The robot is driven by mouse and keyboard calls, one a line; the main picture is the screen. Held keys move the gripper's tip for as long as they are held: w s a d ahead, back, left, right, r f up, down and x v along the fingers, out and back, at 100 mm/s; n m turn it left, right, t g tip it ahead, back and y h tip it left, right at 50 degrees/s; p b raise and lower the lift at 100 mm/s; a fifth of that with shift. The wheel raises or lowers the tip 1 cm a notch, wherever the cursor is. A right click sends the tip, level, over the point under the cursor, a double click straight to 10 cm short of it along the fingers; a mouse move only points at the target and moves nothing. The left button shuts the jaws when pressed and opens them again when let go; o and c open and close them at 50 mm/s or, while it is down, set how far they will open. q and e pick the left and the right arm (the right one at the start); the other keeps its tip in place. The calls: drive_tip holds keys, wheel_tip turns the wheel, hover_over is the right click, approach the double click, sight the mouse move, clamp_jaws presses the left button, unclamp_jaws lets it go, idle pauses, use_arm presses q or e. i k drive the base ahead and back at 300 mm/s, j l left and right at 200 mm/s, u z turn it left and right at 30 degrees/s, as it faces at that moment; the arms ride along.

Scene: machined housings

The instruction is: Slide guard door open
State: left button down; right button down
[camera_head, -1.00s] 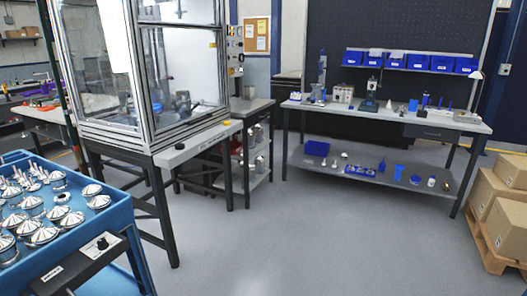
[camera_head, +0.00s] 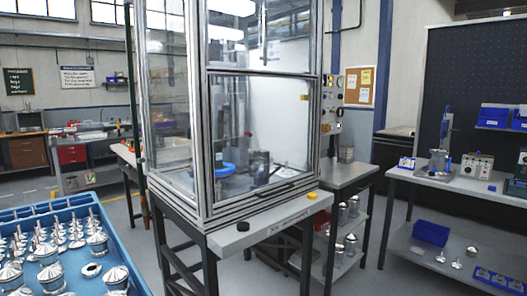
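A glazed machine enclosure with an aluminium frame (camera_head: 203,130) stands in the middle of the view on a dark-legged stand. Its front lower glass panel, the guard door (camera_head: 262,130), fills the frame opening and looks closed. A dark handle (camera_head: 272,190) shows along the door's lower edge. Machine parts with a blue round piece (camera_head: 224,169) show behind the glass. Neither of my grippers is in view.
A grey ledge (camera_head: 270,222) with a black button (camera_head: 243,226) and a yellow button (camera_head: 311,196) runs below the door. A blue cart (camera_head: 130,240) of metal parts stands at left. A side table (camera_head: 345,172) and a workbench (camera_head: 465,183) stand at right.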

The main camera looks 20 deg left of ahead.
sight(266, 191)
drive_tip(key=i+u, duration=0.15)
drive_tip(key=u, duration=0.35)
drive_tip(key=i+l, duration=0.25)
drive_tip(key=i+l+u, duration=0.1)
drive_tip(key=l, duration=0.35)
drive_tip(key=i+l, duration=0.35)
drive_tip(key=i+l+u, duration=0.1)
drive_tip(key=l, duration=0.25)
drive_tip(key=i+l, duration=0.3)
drive_tip(key=i+l+u, duration=0.1)
drive_tip(key=i+l, duration=0.15)
drive_tip(key=l, duration=0.2)
